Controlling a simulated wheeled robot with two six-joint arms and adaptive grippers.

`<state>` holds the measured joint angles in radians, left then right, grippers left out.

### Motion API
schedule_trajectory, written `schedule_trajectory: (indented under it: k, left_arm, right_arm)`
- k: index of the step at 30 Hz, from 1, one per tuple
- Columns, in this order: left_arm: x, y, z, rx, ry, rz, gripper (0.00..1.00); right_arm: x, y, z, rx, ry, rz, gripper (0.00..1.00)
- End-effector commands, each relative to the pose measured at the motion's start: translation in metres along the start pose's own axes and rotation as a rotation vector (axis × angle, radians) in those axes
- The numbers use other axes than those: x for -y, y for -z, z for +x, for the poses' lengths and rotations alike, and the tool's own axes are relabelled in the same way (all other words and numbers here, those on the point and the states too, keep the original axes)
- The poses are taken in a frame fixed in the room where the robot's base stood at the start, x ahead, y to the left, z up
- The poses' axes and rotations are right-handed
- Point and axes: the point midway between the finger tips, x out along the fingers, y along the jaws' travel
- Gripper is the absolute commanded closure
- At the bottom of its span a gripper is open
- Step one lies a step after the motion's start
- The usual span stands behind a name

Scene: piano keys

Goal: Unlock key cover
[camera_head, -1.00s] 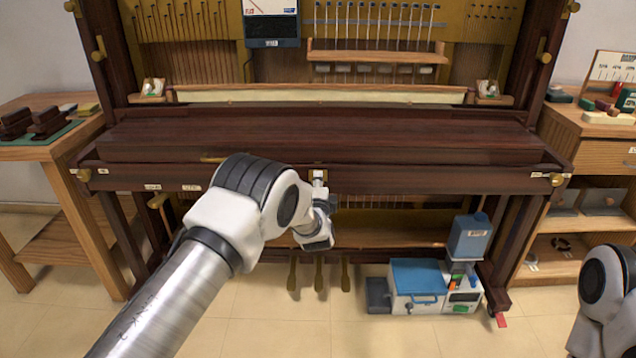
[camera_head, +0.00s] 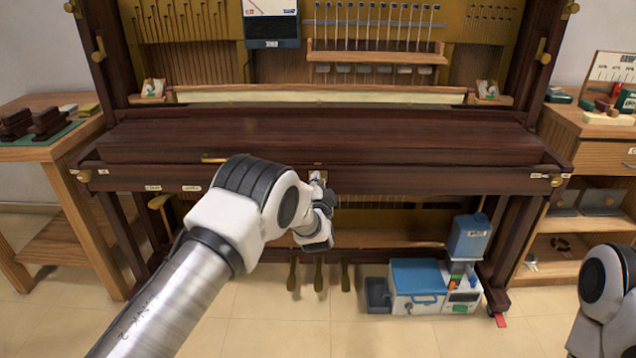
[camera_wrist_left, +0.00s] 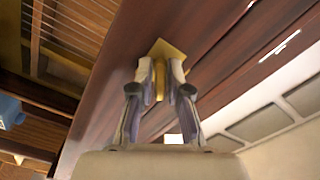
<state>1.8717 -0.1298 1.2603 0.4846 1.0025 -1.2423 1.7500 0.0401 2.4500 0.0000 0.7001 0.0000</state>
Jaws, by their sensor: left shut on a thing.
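The dark wooden key cover (camera_head: 330,135) of the piano lies closed, with a rail along its front. A small brass lock plate (camera_wrist_left: 170,47) is on the wooden front. A brass turn piece (camera_wrist_left: 160,80) stands out from it, between my left fingers. My left gripper (camera_wrist_left: 160,72) is shut on this turn piece. My right gripper is out of view; only part of my right arm shows at the lower right.
A brass handle bar (camera_head: 214,160) is on the cover's front, left of my wrist. Pedals (camera_head: 318,275) hang below. A blue-lidded toolbox (camera_head: 418,278) stands on the floor right of them. Benches flank the piano: left (camera_head: 40,152) and right (camera_head: 598,158).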

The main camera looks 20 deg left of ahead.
Motion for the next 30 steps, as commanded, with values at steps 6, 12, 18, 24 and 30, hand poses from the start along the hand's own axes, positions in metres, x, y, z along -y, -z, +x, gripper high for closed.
schedule_trajectory:
  k: [6,12,18,24,30]
  left_arm:
    - [-0.0002,-0.0007,0.0000,0.001,0.000,-0.202,1.00]
    - [-0.0004,-0.0009,0.0000,0.002,0.000,-0.392,1.00]
    - [-0.0005,-0.0010,-0.0001,0.002,0.000,-0.582,1.00]
    - [-0.0007,-0.0011,-0.0001,0.002,0.000,-0.758,1.00]
    - [-0.0009,-0.0011,-0.0002,0.002,-0.001,-0.896,1.00]
  right_arm:
    - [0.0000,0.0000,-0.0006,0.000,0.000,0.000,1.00]
    - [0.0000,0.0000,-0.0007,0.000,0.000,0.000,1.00]
    - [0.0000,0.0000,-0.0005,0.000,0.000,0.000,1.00]
    - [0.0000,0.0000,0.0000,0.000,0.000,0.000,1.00]
    - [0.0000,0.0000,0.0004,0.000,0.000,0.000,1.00]
